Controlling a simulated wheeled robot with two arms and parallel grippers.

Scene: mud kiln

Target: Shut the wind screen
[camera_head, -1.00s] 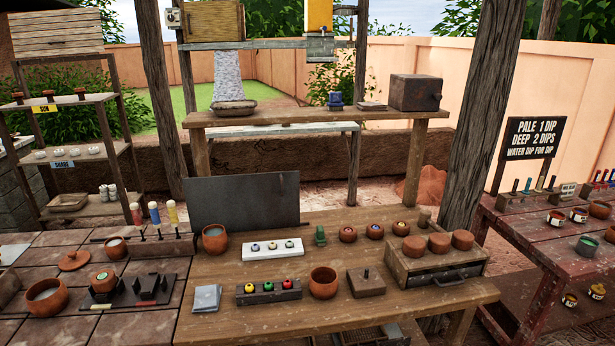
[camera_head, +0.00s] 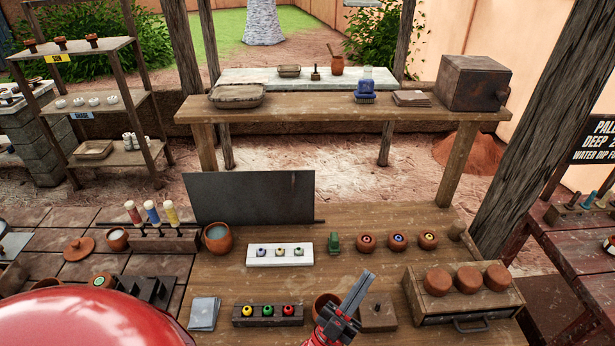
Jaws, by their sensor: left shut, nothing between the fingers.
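The wind screen appears to be the dark grey flat panel (camera_head: 250,198). It stands upright along the back edge of the wooden worktable (camera_head: 225,283), with a thin dark rod at its lower edge. My right gripper is not in view.
A clay pot (camera_head: 217,238) stands close in front of the panel's left part. A wooden drawer box (camera_head: 462,305) is at the right.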

